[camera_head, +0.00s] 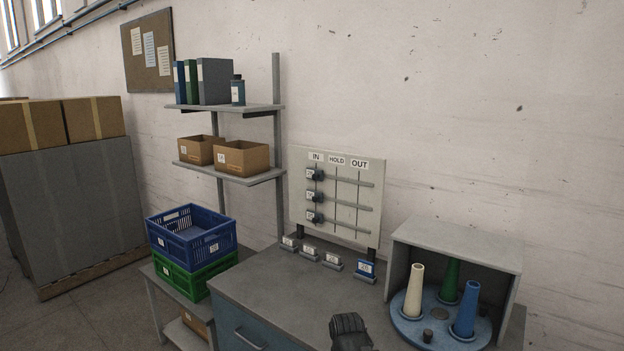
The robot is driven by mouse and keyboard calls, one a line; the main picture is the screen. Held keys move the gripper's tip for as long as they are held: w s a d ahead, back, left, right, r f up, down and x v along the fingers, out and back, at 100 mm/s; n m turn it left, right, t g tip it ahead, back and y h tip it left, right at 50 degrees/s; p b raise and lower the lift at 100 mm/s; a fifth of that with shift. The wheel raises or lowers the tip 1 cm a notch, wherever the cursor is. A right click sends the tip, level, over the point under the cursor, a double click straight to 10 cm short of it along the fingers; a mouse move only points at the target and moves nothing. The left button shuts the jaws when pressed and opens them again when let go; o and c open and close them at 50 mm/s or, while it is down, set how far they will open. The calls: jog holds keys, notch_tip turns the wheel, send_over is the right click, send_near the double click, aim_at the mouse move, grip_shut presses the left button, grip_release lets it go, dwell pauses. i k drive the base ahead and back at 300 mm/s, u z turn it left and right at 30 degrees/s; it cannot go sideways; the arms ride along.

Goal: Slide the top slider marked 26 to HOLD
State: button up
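The slider board (345,230) is a pale upright panel behind the bench. It has three horizontal rails and column labels IN, HOLD (337,160) and OUT. The top slider (315,174) is a dark knob with a small pale tag, at the left end of the top rail under IN. The number on its tag is too small to read. The middle slider (314,195) and bottom slider (314,217) also stand under IN. My gripper (350,327) is a dark shape at the bottom edge, low in front of the board and apart from it. Its fingers cannot be made out.
Several small label stands, one blue (366,270), line the bench (280,290) below the board. To the right, a grey open-fronted housing (455,243) covers a blue turntable (412,331) with cream, green and blue cones. Crates and a shelf stand left. The space before the board is clear.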

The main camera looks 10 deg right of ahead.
aim_at(312, 174)
jog(key=u, duration=0.5)
jog(key=i, duration=1.1)
jog(key=u, duration=1)
jog(key=i, duration=1.2)
jog(key=z, duration=0.1)
